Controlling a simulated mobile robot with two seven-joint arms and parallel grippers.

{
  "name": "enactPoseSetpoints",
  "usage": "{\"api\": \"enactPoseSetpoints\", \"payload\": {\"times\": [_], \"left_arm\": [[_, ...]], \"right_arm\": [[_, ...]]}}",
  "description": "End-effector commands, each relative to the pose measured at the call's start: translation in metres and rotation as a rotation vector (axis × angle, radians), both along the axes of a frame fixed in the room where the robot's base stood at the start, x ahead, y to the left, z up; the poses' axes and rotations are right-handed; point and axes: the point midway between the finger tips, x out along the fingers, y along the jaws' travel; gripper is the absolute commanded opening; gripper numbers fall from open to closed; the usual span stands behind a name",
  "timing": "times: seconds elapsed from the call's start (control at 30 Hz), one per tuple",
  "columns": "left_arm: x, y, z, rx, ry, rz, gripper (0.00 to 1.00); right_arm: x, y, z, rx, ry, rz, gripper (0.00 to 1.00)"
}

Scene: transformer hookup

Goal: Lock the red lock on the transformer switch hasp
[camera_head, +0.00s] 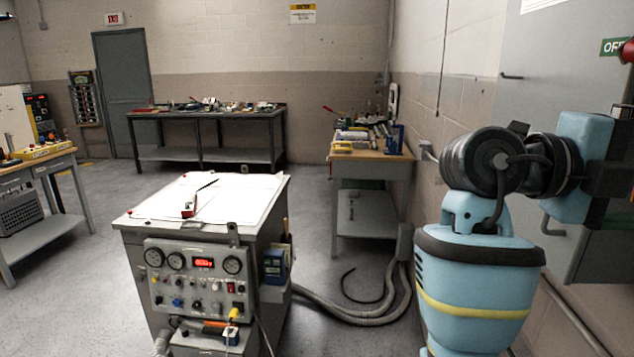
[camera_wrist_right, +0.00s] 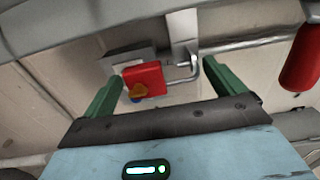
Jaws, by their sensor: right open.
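The red lock (camera_wrist_right: 143,78) shows in the right wrist view, with an orange-brown and blue part at its lower edge. Its metal shackle (camera_wrist_right: 192,73) reaches out to the right, at the lower end of the pale metal hasp (camera_wrist_right: 183,28). I cannot tell whether the shackle is fully closed. My right gripper (camera_wrist_right: 163,74) is open, its green fingers on either side of the lock and shackle, not closed on them. In the head view my right arm reaches to the grey cabinet (camera_head: 520,75); the lock is not visible there. My left gripper is not in view.
A red handle (camera_head: 627,50) beside a green OFF label (camera_head: 613,46) is at the head view's right edge. A red cylinder (camera_wrist_right: 302,55) is right of the fingers. A grey control cart (camera_head: 140,215) stands ahead, with hoses (camera_head: 350,312) on the floor towards the wall.

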Motion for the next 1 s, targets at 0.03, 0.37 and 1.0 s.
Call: {"api": "enactPoseSetpoints", "payload": {"times": [0.03,0.37,1.0], "left_arm": [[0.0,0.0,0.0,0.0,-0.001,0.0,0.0],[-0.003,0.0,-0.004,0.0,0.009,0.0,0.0],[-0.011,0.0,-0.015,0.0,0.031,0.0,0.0]], "right_arm": [[0.0,0.0,0.001,-0.001,-0.001,0.0,0.95],[0.002,0.015,0.002,-0.005,-0.001,0.001,0.95],[0.006,0.059,0.002,-0.005,-0.002,0.002,0.95]]}}
